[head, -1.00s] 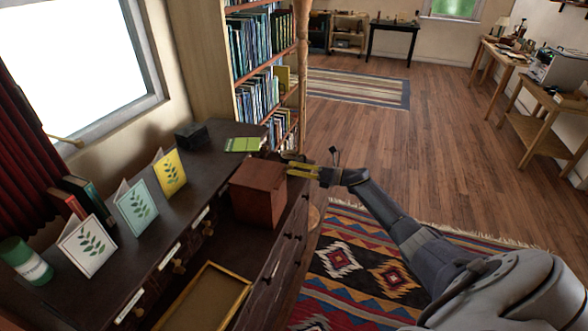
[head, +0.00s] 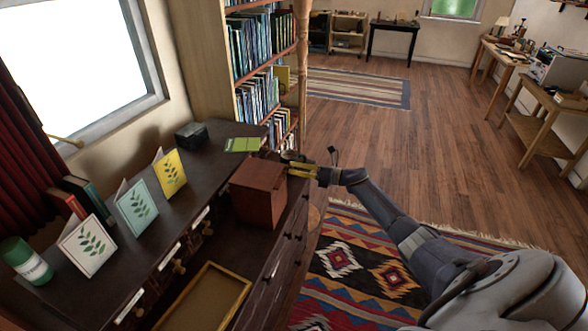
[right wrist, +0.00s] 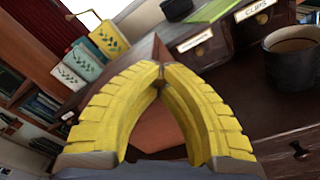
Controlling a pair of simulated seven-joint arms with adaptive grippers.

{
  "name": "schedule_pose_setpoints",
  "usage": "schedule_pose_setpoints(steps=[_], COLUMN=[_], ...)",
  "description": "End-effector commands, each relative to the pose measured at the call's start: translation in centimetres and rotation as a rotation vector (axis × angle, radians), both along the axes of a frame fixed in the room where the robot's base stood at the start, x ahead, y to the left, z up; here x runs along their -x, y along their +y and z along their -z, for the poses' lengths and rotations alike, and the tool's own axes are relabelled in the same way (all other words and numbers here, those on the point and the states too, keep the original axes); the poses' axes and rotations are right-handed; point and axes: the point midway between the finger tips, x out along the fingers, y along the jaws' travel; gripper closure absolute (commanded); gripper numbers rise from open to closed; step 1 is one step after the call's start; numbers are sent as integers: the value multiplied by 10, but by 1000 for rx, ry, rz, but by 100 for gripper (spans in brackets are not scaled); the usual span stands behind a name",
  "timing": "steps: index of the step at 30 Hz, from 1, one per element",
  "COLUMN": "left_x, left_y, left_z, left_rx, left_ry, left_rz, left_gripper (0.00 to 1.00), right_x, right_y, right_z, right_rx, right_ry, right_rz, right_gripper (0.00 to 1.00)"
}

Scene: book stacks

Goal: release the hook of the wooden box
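The reddish-brown wooden box (head: 258,195) stands on the dark cabinet, lid down. My right gripper (head: 289,170) has yellow fingers and reaches in from the right, its tips at the box's upper right edge. In the right wrist view the fingertips (right wrist: 160,72) are together, with the box (right wrist: 158,132) showing between the bowed fingers. A small dark spot lies between the tips. I cannot make out the hook or tell whether the tips pinch it. My left gripper is out of view.
A dark mug (right wrist: 292,57) stands close to the gripper. A green booklet (head: 243,144) lies behind the box. Leaf-print cards (head: 137,206) stand on the cabinet's left part. A yellow-framed tray (head: 205,298) is in front.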

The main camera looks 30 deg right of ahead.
Motion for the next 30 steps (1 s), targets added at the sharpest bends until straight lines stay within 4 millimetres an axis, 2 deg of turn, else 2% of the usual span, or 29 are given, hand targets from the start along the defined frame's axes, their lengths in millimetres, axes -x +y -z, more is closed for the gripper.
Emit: schedule_pose_setpoints(steps=[13, 30], left_x=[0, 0], left_y=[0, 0], left_z=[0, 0], left_rx=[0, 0], left_ry=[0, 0], left_rz=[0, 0], left_gripper=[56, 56], right_x=[-1, -6], right_y=[-2, -9], right_z=[1, 15], right_rx=[-34, -318], right_ry=[29, 269], right_rz=[1, 2], right_gripper=[100, 100])
